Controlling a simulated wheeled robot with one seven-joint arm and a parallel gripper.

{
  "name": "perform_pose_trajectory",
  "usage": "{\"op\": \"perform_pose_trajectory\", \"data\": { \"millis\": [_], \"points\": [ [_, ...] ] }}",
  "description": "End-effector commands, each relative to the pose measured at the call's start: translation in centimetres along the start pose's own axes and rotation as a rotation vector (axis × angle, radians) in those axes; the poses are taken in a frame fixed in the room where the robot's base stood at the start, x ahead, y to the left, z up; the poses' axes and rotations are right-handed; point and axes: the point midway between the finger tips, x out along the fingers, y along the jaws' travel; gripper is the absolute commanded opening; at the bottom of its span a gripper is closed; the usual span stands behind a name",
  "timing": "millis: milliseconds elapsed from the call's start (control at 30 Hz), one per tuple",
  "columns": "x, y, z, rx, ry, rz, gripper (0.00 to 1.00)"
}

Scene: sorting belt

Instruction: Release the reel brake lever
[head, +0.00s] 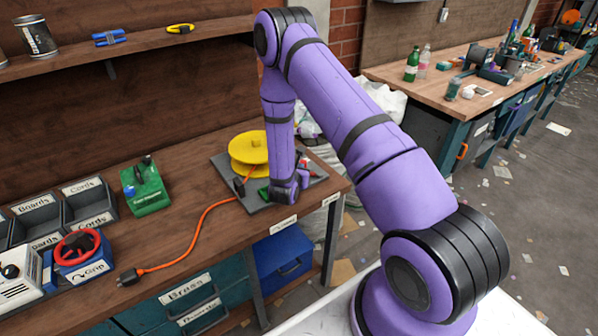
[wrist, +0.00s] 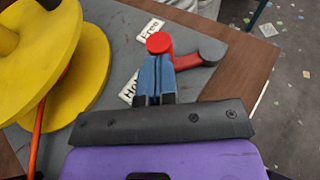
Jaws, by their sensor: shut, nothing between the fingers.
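The brake lever (wrist: 187,61) is red with a round red knob (wrist: 160,43) and a grey pivot (wrist: 211,50) at its right end, in the wrist view. The knob lies beside the white "Free" label (wrist: 152,26); a second label (wrist: 128,91), partly hidden and starting "Ho", lies nearer me. My gripper (wrist: 156,64) is shut and empty, its blue fingertips right at the near side of the knob; I cannot tell whether they touch. The yellow reel (head: 248,150) stands left of my gripper in the head view. My arm hides most of the lever there.
The grey base plate (head: 232,188) sits near the bench's right end. An orange cord (head: 203,218) runs from the reel to a black plug (head: 128,277). A green box (head: 146,190), a red-wheeled device (head: 80,250) and bins (head: 90,208) stand left.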

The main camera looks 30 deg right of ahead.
Motion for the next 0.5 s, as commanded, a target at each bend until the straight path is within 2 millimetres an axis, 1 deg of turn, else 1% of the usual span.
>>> {"op": "perform_pose_trajectory", "data": {
  "millis": [267, 500],
  "points": [
    [0.05, 0.14, 0.03, 0.004, 0.000, -0.013, 0.00],
    [0.68, 0.75, 0.23, 0.035, -0.001, -0.105, 0.00]
  ]
}}
